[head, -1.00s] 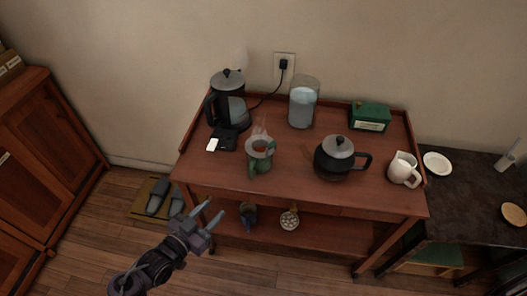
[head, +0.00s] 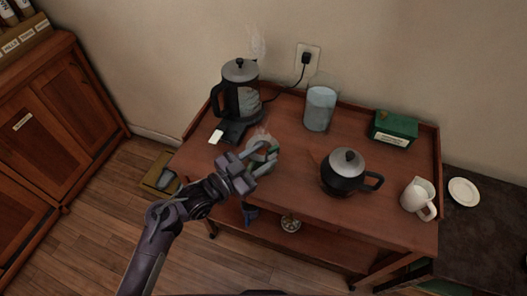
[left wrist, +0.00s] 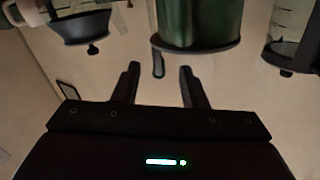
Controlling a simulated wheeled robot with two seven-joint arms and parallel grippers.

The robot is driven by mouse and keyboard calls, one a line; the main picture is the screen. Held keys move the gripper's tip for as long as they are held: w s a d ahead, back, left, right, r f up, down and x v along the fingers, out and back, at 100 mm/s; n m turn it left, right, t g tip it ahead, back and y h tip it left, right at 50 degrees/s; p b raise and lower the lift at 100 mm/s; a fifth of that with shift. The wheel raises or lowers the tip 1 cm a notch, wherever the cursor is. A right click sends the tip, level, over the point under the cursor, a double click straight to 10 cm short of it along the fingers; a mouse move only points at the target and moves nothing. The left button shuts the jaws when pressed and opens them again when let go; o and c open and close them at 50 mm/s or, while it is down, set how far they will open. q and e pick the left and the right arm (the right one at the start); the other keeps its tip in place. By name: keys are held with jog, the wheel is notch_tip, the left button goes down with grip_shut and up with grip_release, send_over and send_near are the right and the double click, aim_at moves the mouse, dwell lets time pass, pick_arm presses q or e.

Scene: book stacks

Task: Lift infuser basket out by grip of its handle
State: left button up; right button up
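The green mug (left wrist: 198,22) shows inverted at the top of the left wrist view, with a dark rim or infuser edge around its mouth. A small dark handle (left wrist: 158,64) sticks out past that rim; it looks like the infuser basket's grip. My left gripper (left wrist: 160,68) is open, its two fingers on either side of the handle's line, with visible space and nothing clamped. In the head view my left gripper (head: 268,152) is at the steaming mug, and its fingers hide much of the mug and the basket. My right gripper is not in view.
On the wooden cart (head: 300,187) stand a steaming kettle (head: 241,92), a glass water jar (head: 320,105), a green box (head: 393,129), a dark teapot (head: 343,172) and a white pitcher (head: 416,196). A white plate (head: 464,191) lies on the side table.

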pick_arm(q)
jog(key=x, duration=0.2)
jog(key=shift+w+d+r, duration=0.1)
jog(key=shift+w+d, duration=0.15)
jog(key=shift+d, duration=0.1)
jog(key=shift+w+d, duration=0.15)
jog(key=shift+d, duration=0.05)
jog(key=c, duration=0.8)
grip_shut()
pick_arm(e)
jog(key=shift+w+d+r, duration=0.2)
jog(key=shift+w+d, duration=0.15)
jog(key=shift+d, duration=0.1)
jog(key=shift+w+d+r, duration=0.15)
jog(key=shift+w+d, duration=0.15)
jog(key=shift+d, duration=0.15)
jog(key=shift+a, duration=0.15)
